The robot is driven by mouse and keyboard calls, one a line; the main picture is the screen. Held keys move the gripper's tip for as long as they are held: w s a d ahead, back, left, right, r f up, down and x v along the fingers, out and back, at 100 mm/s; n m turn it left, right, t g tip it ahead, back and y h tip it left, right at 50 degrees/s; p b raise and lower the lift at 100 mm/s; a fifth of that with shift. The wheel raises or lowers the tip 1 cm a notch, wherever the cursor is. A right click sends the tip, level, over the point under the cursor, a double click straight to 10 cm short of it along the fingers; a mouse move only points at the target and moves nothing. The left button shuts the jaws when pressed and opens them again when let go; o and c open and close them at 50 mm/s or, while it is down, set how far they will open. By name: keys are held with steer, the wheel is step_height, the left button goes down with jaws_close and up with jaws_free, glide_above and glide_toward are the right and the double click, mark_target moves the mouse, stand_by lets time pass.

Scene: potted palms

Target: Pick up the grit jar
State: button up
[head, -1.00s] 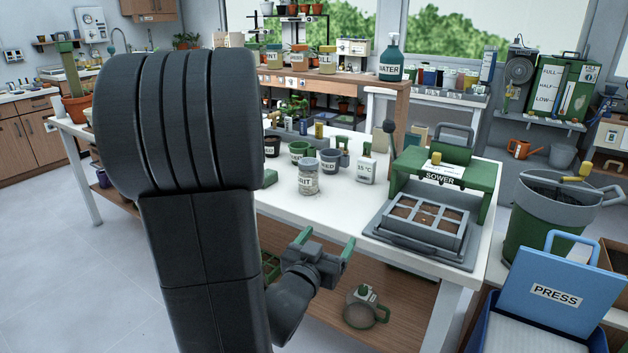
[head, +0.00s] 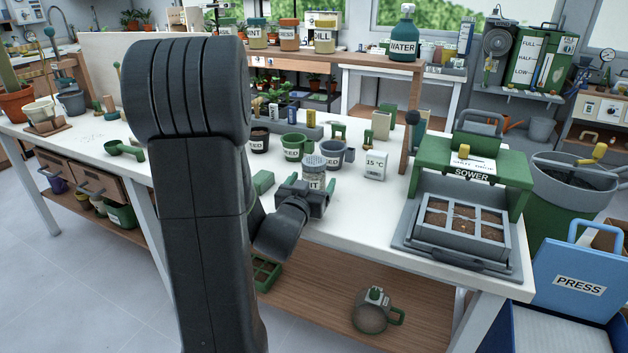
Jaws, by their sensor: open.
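The grit jar (head: 314,171), clear with a grey perforated lid and a white label, stands upright on the white table (head: 362,214) in the head view. My gripper (head: 308,184) is open, directly in front of the jar at table height. Its body hides the jar's lower part.
A grey cup (head: 335,155) stands close behind the jar on the right, a green cup (head: 296,147) behind it. A white "15 °C" box (head: 375,165) and the green sower (head: 472,165) are to the right. A green block (head: 263,182) lies left.

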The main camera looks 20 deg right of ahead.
steer(key=shift+w+d, duration=0.1)
steer(key=c, duration=1.1)
steer(key=shift+c, duration=0.2)
